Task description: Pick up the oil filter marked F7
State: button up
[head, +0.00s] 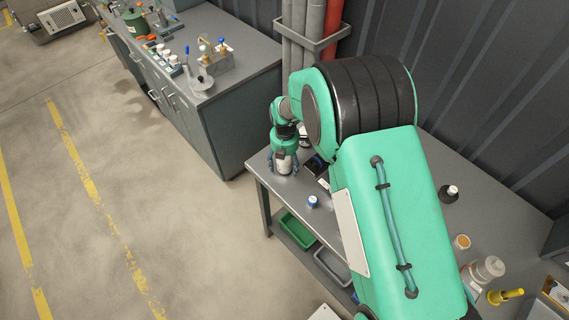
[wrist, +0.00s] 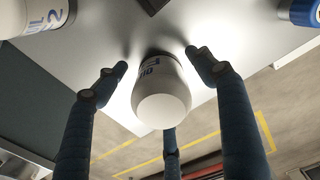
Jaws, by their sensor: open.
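A white cylindrical filter (wrist: 162,98) with blue lettering stands between my fingers in the wrist view. Its marking is partly turned away, and I cannot read a full F7. The filter also shows in the head view (head: 284,166), near the left corner of the grey table (head: 262,168). My gripper (wrist: 156,62) is open, with its blue fingers spread around the filter. Gaps show between the upper fingers and its sides. A third finger is partly hidden behind it. Another white filter (wrist: 35,14), with a blue "2" visible, stands at the upper left of the wrist view.
A blue-and-silver can (wrist: 302,12) is at the upper right of the wrist view. Green (head: 298,229) and grey (head: 333,266) bins sit below. My arm hides much of the table.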

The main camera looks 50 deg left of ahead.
jog(key=shift+c, duration=0.5)
jog(key=c, duration=1.5)
jog(key=shift+o, duration=0.2)
jog(key=shift+r, duration=0.1)
jog(key=shift+r, duration=0.75)
notch_tip(320, 180, up, 2)
jog(key=shift+r, duration=0.1)
jog(key=s+d, duration=0.2)
jog(key=d, duration=0.2)
jog(key=s+d, duration=0.3)
jog(key=d, duration=0.2)
jog(key=s+d+r, duration=0.1)
jog(key=s+d, duration=0.2)
jog(key=d, duration=0.1)
jog(key=shift+s+d+r, duration=0.1)
jog(key=shift+d, duration=0.25)
